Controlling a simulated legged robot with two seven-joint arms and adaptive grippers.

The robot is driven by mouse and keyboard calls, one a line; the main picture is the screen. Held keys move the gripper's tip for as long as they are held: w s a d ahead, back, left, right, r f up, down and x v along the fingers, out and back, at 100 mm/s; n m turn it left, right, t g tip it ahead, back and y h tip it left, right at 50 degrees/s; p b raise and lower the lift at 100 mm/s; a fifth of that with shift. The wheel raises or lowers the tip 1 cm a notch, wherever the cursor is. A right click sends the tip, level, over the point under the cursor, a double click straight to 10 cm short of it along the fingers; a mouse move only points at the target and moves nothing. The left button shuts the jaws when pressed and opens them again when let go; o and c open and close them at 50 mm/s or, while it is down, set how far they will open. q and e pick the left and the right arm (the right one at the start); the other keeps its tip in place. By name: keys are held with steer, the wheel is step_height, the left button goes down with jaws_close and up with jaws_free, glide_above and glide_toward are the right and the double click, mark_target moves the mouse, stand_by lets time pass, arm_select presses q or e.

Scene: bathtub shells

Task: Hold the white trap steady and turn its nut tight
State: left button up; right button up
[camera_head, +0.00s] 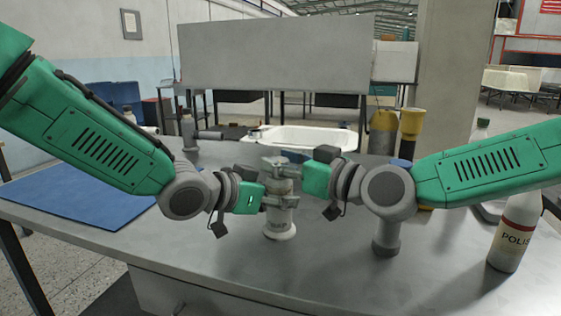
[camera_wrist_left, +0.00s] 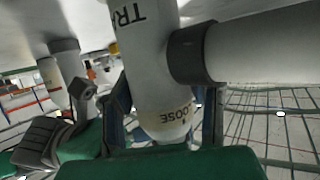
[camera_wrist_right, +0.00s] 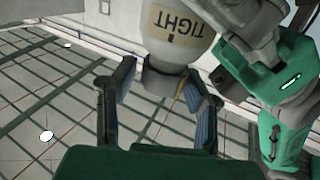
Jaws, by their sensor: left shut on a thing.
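The white trap (camera_head: 280,225) stands upright on the grey table between my arms. My left gripper (camera_head: 281,202) is shut around its body below the top. In the left wrist view the trap (camera_wrist_left: 143,55) appears upside down, with a side pipe (camera_wrist_left: 265,48) and a cream band (camera_wrist_left: 165,122) reading "OOSE". My right gripper (camera_head: 280,167) is at the trap's top. In the right wrist view its fingers stand apart on both sides of a grey end piece (camera_wrist_right: 165,82), with a gap at the left finger. The cream nut band (camera_wrist_right: 178,22) there reads "TIGHT".
A white tub (camera_head: 305,140) lies behind the trap. A blue mat (camera_head: 80,200) covers the table's left side. A bottle (camera_head: 515,232) stands at the right, and a grey cylinder (camera_head: 386,240) stands under my right arm. The table front is clear.

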steer(key=v, duration=1.2)
steer(key=shift+d, duration=0.1)
steer(key=shift+o, duration=1.3)
steer(key=s+a+m+t+h, duration=0.2)
steer(key=a, duration=0.3)
steer(key=w+a+h, duration=0.1)
steer(key=w, duration=0.2)
steer(key=w+a+m+t+h, duration=0.1)
steer(key=w+a, duration=0.1)
steer(key=w, duration=0.1)
steer(key=w+a+m+t+h, duration=0.1)
steer(key=w, duration=0.3)
steer(key=shift+a+f+h, duration=0.15)
steer(key=shift+f+h, duration=0.15)
steer(key=shift+f, duration=0.1)
